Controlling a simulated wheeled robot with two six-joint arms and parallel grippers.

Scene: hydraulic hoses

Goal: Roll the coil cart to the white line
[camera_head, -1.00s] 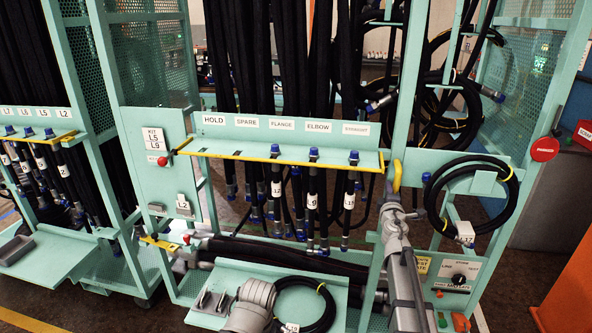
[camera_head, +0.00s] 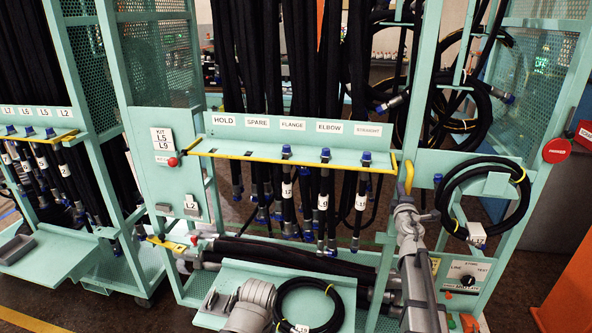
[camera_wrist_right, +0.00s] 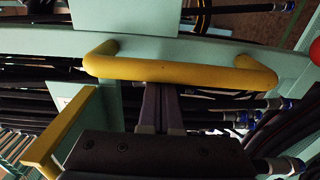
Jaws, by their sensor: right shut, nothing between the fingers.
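The coil cart is a mint-green frame cart (camera_head: 185,118) hung with black hoses, standing in the middle of the head view. Its yellow upright handle (camera_head: 408,177) is on the right post; in the right wrist view the handle (camera_wrist_right: 180,72) crosses the picture. My right gripper (camera_head: 405,208) is just below the handle in the head view. In the wrist view its shut fingers (camera_wrist_right: 161,100) point at the bar, with nothing between them. Their tips meet or pass behind the bar's edge; I cannot tell whether they touch. My left gripper is not in view. I see no white line.
A second mint-green hose cart (camera_head: 45,255) stands close on the left. An orange block (camera_head: 565,290) and a grey cabinet are at the right. A yellow floor line (camera_head: 35,319) shows at bottom left. A coiled black hose (camera_head: 308,305) lies on the cart's front tray.

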